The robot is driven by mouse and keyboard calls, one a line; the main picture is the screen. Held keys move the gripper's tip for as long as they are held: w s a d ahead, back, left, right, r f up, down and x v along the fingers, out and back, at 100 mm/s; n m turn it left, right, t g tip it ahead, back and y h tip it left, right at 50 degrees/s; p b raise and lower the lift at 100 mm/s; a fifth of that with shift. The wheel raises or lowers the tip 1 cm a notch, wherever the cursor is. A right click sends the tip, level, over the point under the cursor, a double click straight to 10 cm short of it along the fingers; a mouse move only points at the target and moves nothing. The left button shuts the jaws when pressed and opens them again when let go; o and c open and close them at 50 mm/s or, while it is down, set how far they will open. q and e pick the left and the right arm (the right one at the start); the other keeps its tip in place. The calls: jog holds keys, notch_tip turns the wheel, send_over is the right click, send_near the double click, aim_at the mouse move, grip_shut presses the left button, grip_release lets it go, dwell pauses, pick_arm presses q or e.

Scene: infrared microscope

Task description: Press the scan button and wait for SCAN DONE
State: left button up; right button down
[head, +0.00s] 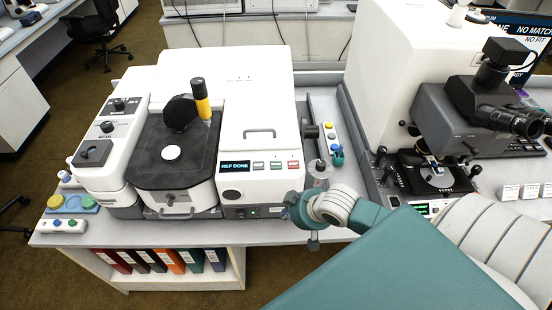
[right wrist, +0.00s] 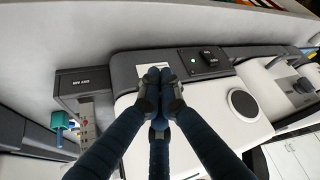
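The white infrared instrument (head: 262,130) stands on the bench at centre left. Its small display (head: 234,167) reads REF DONE. A row of three small buttons sits right of the display: a grey one (head: 258,166), a green-marked one (head: 276,165) and a red-marked one (head: 293,164). Their labels are too small to read, so I cannot tell which is the scan button. My left gripper is not in view.
A microscope with eyepieces (head: 500,112) stands at the right. A strip with coloured knobs (head: 329,140) lies between the two instruments. In the right wrist view a panel with a green light (right wrist: 208,59) shows.

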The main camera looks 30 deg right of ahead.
notch_tip(320, 180, up, 14)
jog(key=w+a+y+p, duration=0.2)
notch_tip(320, 180, up, 10)
jog(key=m+t, duration=0.2)
send_over(278, 166)
jog(key=shift+r+b, duration=0.1)
jog(key=shift+b, duration=0.25)
notch_tip(278, 166, down, 7)
jog(key=b, duration=0.8)
jog(key=shift+f+b, duration=0.45)
jog(key=shift+f, duration=0.5)
jog(key=shift+f, duration=0.2)
